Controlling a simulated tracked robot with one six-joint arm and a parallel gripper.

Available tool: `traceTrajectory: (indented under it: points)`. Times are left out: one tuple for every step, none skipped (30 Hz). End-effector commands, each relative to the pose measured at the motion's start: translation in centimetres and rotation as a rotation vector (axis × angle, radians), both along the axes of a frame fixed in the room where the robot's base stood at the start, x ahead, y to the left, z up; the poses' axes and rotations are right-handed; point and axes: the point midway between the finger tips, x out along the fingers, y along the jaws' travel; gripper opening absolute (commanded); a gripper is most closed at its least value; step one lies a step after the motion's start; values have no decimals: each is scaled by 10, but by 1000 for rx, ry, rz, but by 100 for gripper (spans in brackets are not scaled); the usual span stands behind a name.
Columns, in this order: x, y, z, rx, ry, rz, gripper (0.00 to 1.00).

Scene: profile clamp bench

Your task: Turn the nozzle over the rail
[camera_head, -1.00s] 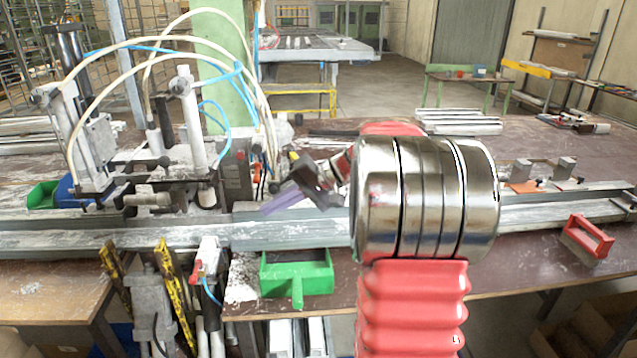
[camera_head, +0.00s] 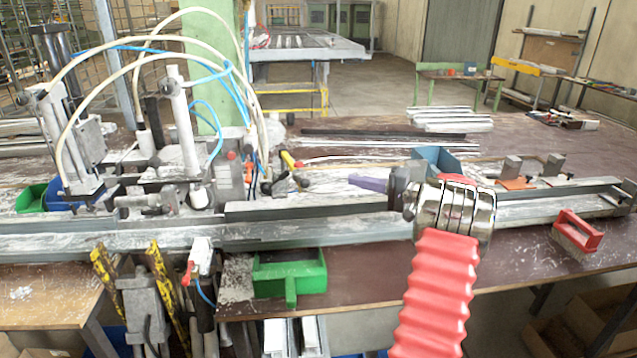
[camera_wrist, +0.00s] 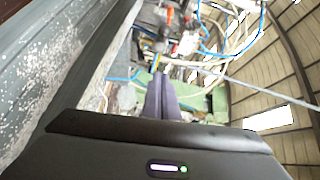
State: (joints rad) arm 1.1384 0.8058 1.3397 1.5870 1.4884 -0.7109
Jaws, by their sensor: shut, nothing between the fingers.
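A long grey metal rail (camera_head: 330,225) runs across the bench, and its channel also fills the left of the wrist view (camera_wrist: 45,85). I cannot tell for certain which part is the nozzle. A pale fitting with a red lever (camera_head: 201,258) and a blue hose hangs at the rail's front edge. My gripper (camera_head: 352,180) has purple fingers, shut and empty, pointing left above the rail's back edge. In the wrist view the fingers (camera_wrist: 158,85) are together, pointing toward the machine.
A clamping machine (camera_head: 180,130) with looping white and blue hoses stands at the left. A blue bin (camera_head: 437,158) is behind my wrist. A red-handled brush (camera_head: 577,232) lies right. The back right bench is mostly clear.

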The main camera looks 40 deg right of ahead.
Motion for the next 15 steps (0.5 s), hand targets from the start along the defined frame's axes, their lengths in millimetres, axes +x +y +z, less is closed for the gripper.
traceTrajectory:
  points:
    - [0, 0, 0, 0, 0, 0, 0]
    - [0, 0, 0, 0, 0, 1, 0]
    - [0, 1, 0, 0, 1, 1, 0]
    - [0, 1, 0, 0, 1, 1, 0]
    - [0, 1, 0, 0, 1, 1, 0]
    - [0, 1, 0, 0, 1, 1, 0]
    - [1, 1, 0, 0, 1, 1, 0]
    - [1, 1, 0, -1, 2, 2, 0]
    - [2, 2, 0, -1, 2, 2, 0]
    - [3, 2, 0, -1, 2, 2, 0]
    - [4, 3, 0, -1, 2, 2, 0]
    - [7, 4, 0, -1, 2, 3, 0]
    - [9, 5, 0, -1, 2, 3, 0]
    - [12, 6, -1, -1, 2, 3, 0]
    - [16, 7, -1, -1, 3, 4, 0]
